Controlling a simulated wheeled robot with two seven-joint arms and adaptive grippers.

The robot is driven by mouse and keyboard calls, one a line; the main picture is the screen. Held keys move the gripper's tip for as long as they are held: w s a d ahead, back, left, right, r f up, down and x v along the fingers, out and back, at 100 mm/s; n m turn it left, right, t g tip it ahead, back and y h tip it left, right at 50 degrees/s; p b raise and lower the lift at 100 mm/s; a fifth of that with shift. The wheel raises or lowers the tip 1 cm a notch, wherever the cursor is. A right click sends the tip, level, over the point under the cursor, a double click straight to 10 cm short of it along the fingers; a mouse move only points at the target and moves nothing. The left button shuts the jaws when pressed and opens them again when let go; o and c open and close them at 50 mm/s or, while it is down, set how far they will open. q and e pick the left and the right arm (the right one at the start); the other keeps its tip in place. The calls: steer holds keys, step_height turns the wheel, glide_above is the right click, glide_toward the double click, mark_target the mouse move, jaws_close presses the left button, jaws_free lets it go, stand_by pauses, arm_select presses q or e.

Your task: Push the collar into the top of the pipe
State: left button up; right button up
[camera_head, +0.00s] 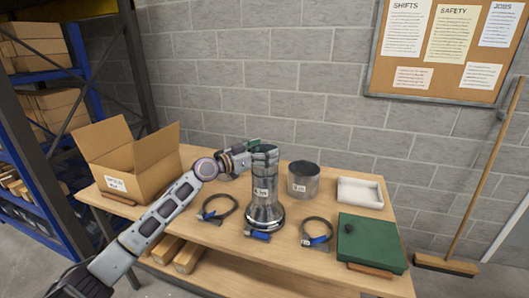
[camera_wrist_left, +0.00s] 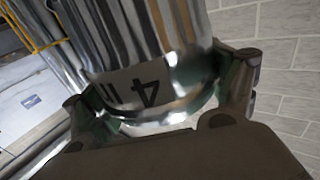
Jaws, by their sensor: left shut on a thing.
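The pipe (camera_head: 265,180) is a shiny metal tube standing upright on a wide flared foot on the bench, with a white label on its side. The collar (camera_head: 265,154), a metal piece with ridges, is at the pipe's top; I cannot tell how deep it sits. My left gripper (camera_head: 257,149) is at that top, shut on the collar. In the left wrist view, green-padded fingers (camera_wrist_left: 160,112) close around shiny metal with a "4" label (camera_wrist_left: 140,88); ridged metal shows beyond them. The join of collar and pipe is not clear. My right gripper is not in view.
On the wooden bench (camera_head: 210,232) are a wider short metal cylinder (camera_head: 303,181), a white tray (camera_head: 360,192), a green case (camera_head: 371,242), an open cardboard box (camera_head: 134,172) and clamps with blue parts (camera_head: 218,208), (camera_head: 316,232). A grey block wall stands behind.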

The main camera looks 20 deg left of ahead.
arm_select(q)
steer(key=shift+f+b, duration=0.5)
steer(key=shift+b, duration=0.7)
stand_by(1.8)
steer(key=shift+f+b, duration=0.45)
steer(key=shift+b, duration=0.3)
stand_by(0.9)
stand_by(0.5)
steer(key=shift+f, duration=0.1)
steer(key=shift+f+b, duration=0.2)
steer(key=shift+b, duration=0.25)
steer(key=shift+f+b, duration=0.45)
steer(key=shift+b, duration=0.3)
stand_by(1.5)
